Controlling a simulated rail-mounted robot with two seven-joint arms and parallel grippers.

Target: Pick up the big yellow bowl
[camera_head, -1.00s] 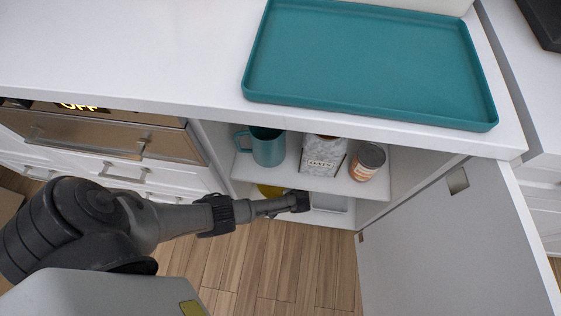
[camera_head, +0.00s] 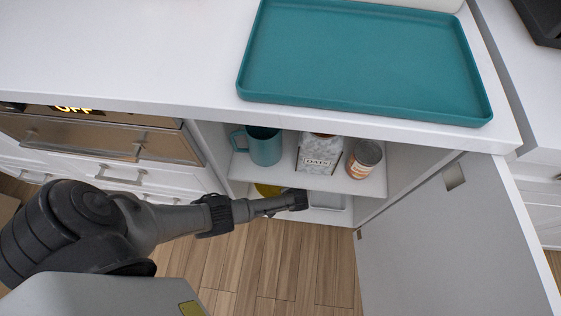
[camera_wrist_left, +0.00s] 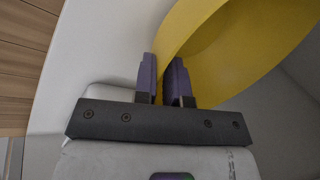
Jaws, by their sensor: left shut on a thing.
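The big yellow bowl (camera_head: 267,189) is on the low level of the open cabinet, mostly hidden under the shelf and behind my left arm in the head view. In the left wrist view the yellow bowl (camera_wrist_left: 235,50) fills the upper right, with its rim between my fingers. My left gripper (camera_head: 300,200) reaches into the cabinet below the shelf. In the left wrist view the left gripper (camera_wrist_left: 165,82) is shut on the bowl's rim, one finger on each side of the wall. My right gripper is not in view.
The shelf (camera_head: 300,180) above holds a teal mug (camera_head: 264,147), an oats package (camera_head: 319,153) and a can (camera_head: 364,159). The cabinet door (camera_head: 450,235) stands open at right. A teal tray (camera_head: 365,60) lies on the counter (camera_head: 150,50). A pale container (camera_head: 328,202) sits low inside.

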